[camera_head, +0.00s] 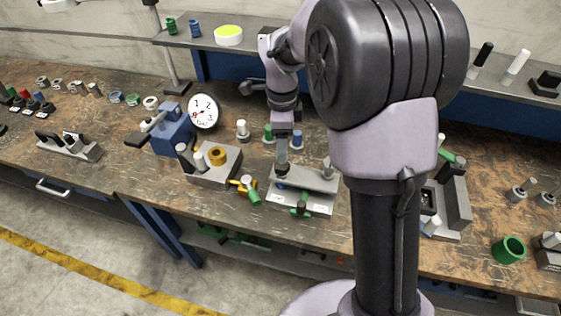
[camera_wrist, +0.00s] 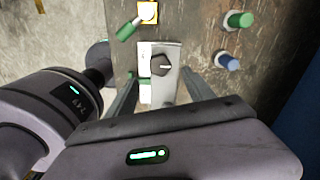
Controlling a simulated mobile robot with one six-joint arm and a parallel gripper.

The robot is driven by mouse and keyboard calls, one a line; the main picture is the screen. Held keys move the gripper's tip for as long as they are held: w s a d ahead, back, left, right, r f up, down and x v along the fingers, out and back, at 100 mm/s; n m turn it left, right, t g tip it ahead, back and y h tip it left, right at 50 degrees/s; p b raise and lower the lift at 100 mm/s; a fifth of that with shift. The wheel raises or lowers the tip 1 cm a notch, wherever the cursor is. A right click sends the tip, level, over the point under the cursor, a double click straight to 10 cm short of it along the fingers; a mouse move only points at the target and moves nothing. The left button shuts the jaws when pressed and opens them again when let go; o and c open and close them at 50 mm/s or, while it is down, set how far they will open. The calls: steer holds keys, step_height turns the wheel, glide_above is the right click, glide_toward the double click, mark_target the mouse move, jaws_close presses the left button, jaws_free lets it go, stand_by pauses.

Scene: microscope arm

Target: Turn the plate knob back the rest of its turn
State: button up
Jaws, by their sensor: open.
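In the wrist view the plate knob (camera_wrist: 160,65) is a dark faceted knob with a white pointer line facing right. It sits on a light grey plate (camera_wrist: 165,96), which also shows in the head view (camera_head: 312,182). My gripper (camera_wrist: 160,78) is open, with one finger on each side of the knob in the picture and gaps visible. I cannot tell its height over the knob. In the head view my gripper (camera_head: 282,171) points down at the plate's left end and largely hides the knob.
A grey block with a brass ring (camera_head: 217,156) stands further left. Green (camera_wrist: 240,20) and blue (camera_wrist: 228,62) knobs stand behind the plate. A grey post (camera_head: 327,168) rises at the plate's right end.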

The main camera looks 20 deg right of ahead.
mark_target(282, 169)
step_height(282, 169, down, 8)
steer(key=shift+r+b, duration=0.2)
steer(key=shift+b, duration=0.65)
steer(key=shift+c, duration=0.2)
jaws_close()
